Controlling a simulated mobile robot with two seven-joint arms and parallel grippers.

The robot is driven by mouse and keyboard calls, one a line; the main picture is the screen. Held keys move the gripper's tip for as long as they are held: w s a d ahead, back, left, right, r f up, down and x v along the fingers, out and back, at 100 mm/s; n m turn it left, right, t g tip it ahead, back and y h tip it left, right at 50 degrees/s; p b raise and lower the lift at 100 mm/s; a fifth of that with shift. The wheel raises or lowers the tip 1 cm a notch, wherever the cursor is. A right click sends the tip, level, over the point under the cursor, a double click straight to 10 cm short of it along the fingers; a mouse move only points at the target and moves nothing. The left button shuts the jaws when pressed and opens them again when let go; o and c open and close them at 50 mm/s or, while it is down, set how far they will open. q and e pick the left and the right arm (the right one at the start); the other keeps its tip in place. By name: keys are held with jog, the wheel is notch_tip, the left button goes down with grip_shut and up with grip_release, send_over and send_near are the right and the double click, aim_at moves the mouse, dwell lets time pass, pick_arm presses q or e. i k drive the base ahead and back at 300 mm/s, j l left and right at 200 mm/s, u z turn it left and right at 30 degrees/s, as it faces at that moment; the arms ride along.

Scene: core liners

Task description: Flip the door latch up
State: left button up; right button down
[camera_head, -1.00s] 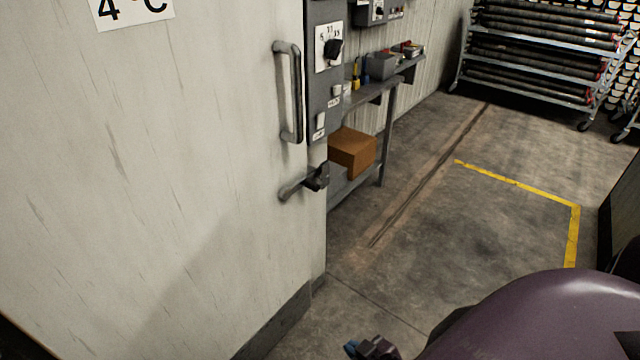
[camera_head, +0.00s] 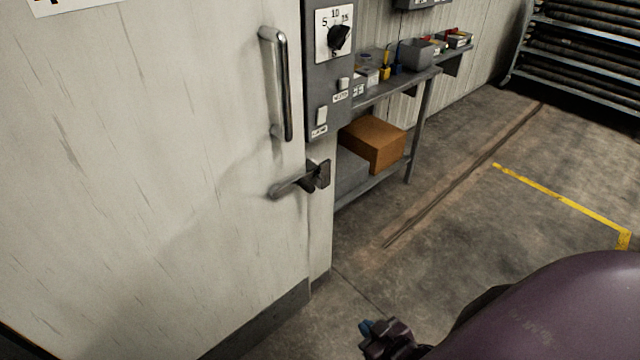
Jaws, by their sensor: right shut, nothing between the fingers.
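The door latch (camera_head: 292,183) is a grey lever with a dark catch on the right edge of the white door (camera_head: 150,200). Its lever end points left and slightly down from the catch. A vertical metal door handle (camera_head: 281,85) is fixed above it. My right gripper (camera_head: 368,334) shows at the bottom edge, small and dark with bluish tips. It is shut and empty, well below and right of the latch, and touches nothing I can see. My purple right arm fills the lower right corner. My left gripper is not in view.
A grey control panel (camera_head: 327,75) with a dial and switches stands right of the handle. Behind it are a shelf table (camera_head: 395,91) with small items and a brown box (camera_head: 373,144) below. A rack (camera_head: 580,60) of dark tubes stands at the back right. The middle floor is clear.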

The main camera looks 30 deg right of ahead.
aim_at(277, 191)
jog(key=l+u, duration=0.1)
jog(key=l, duration=0.55)
jog(key=k+l+u, duration=0.15)
jog(key=l, duration=0.55)
